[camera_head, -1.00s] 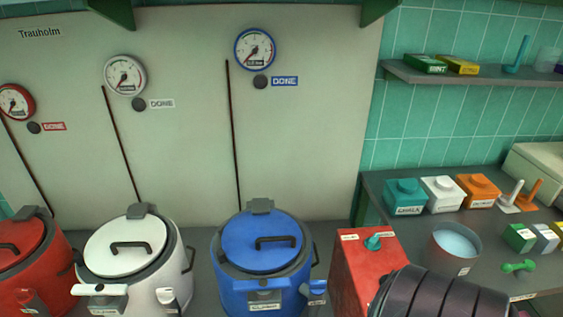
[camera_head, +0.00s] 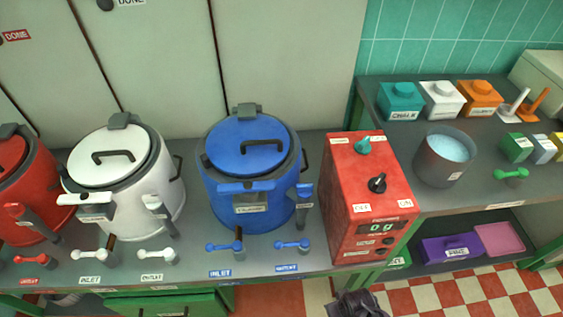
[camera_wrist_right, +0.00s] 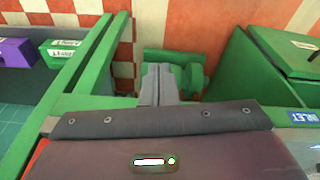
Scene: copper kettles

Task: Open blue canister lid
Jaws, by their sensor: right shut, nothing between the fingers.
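The blue canister (camera_head: 246,195) stands on the counter in the middle of the head view. Its round blue lid (camera_head: 240,158) sits closed on top, with a dark handle (camera_head: 264,145) and a grey hinge block at the back. A blue latch bar (camera_head: 247,187) lies across the front rim. My right gripper (camera_wrist_right: 159,84) shows in the right wrist view, shut and empty, pointing over the area by the green frame. A dark part of my right arm shows at the bottom edge of the head view, below and right of the canister. My left gripper is not in view.
A white canister (camera_head: 127,180) and a red canister (camera_head: 22,190) stand to the left. A red box with knobs (camera_head: 372,205) stands close on the right. Blue inlet (camera_head: 225,246) and outlet (camera_head: 293,244) valves sit in front. A grey pot (camera_head: 444,158) stands farther right.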

